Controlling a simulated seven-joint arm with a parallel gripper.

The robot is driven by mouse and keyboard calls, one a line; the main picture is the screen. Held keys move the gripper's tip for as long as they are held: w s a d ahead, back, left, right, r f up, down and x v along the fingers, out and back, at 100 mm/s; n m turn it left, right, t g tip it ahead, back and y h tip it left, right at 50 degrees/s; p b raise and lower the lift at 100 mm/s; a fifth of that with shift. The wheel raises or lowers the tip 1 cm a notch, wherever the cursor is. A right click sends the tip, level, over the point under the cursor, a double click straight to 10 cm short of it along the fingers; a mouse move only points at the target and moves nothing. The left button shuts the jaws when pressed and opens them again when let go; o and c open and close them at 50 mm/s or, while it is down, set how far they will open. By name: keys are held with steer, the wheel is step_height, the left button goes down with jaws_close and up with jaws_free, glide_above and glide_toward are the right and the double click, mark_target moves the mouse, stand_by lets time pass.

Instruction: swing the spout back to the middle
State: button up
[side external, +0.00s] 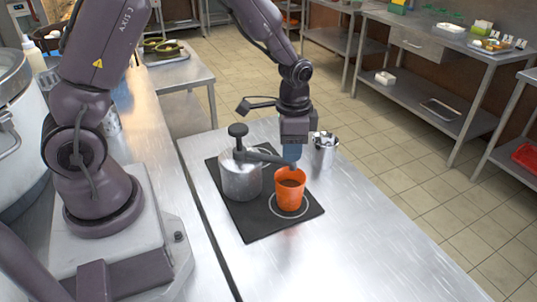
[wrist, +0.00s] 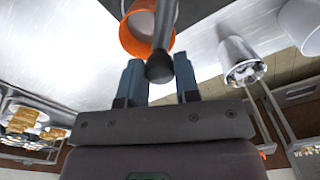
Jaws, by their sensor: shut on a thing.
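A metal stockpot (side external: 241,177) with a dark knob (side external: 238,131) on top stands on a black mat (side external: 251,228). Its dark grey spout (side external: 262,156) points right, over the orange cup (side external: 290,192). The cup stands upright within a white ring on the mat and has something brown inside. My gripper (side external: 291,160) is at the spout's outer end, just above the cup. In the wrist view, the spout (wrist: 165,28) and its dark rounded end (wrist: 159,68) lie between the fingers of my gripper (wrist: 160,78), which is shut on it. The fingers partly hide the spout's end in the side view.
A metal container (side external: 325,151) with small items in it stands right of my gripper, close by. A large pot (side external: 20,120) is at the far left beside my base. The steel counter (side external: 365,235) is clear to the front right.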

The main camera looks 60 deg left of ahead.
steer(key=w+a, duration=0.3)
steer(key=a, duration=0.5)
stand_by(1.5)
stand_by(0.4)
steer(key=o, duration=0.5)
steer(key=shift+r, duration=3.5)
